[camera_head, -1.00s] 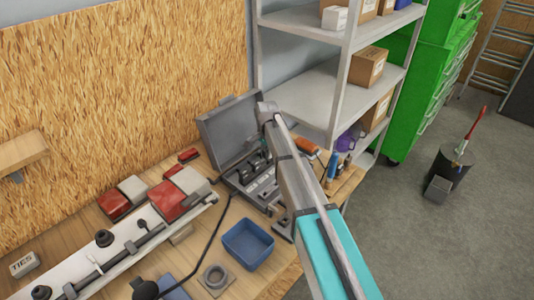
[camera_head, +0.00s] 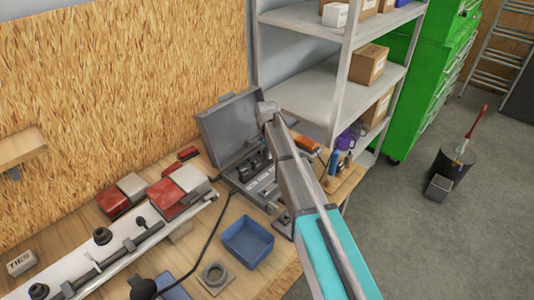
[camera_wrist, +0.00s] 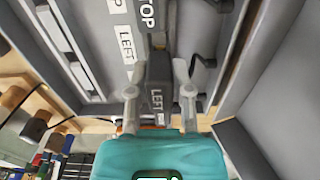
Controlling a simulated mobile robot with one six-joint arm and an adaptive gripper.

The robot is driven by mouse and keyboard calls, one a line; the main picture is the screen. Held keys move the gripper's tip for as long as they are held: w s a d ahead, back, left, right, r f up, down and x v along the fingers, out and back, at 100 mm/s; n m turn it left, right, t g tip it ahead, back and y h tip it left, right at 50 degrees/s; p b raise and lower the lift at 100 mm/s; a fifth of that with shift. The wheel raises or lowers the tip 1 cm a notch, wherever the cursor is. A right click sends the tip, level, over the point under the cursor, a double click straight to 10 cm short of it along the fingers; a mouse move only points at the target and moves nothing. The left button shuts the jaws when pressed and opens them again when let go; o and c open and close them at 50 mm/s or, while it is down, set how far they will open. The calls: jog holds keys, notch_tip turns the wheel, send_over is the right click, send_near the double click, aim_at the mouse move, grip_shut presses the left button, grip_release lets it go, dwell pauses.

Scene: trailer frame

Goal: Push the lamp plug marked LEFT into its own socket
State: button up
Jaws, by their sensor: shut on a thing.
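In the wrist view my gripper (camera_wrist: 159,98) is shut on a dark grey plug (camera_wrist: 158,82) with the word LEFT in white on it. One finger lies along each side of the plug. The plug's far end points to a grey surface with a white LEFT label (camera_wrist: 126,45) and a TOP label (camera_wrist: 147,13). I cannot tell whether the plug's tip is inside a socket or short of it. In the head view my arm reaches to the open grey case (camera_head: 224,128), and my gripper and the plug cannot be made out there.
Red and grey lamp blocks (camera_head: 168,194) stand by a pale rail (camera_head: 120,240) with dark fittings. A blue tray (camera_head: 247,241) and a grey ring (camera_head: 215,273) lie on the wooden bench. A dark cable runs across the bench. A shelf rack (camera_head: 335,95) stands behind.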

aim_at(267, 149)
jog(key=shift+f+b, duration=0.85)
jog(key=shift+f, duration=0.1)
dwell(0.8)
jog(key=o, duration=0.8)
jog(key=shift+o, duration=0.2)
jog(key=o, duration=0.4)
jog(key=shift+r, duration=0.15)
jog(key=shift+r+p, duration=3.4)
jog(key=shift+p, duration=0.15)
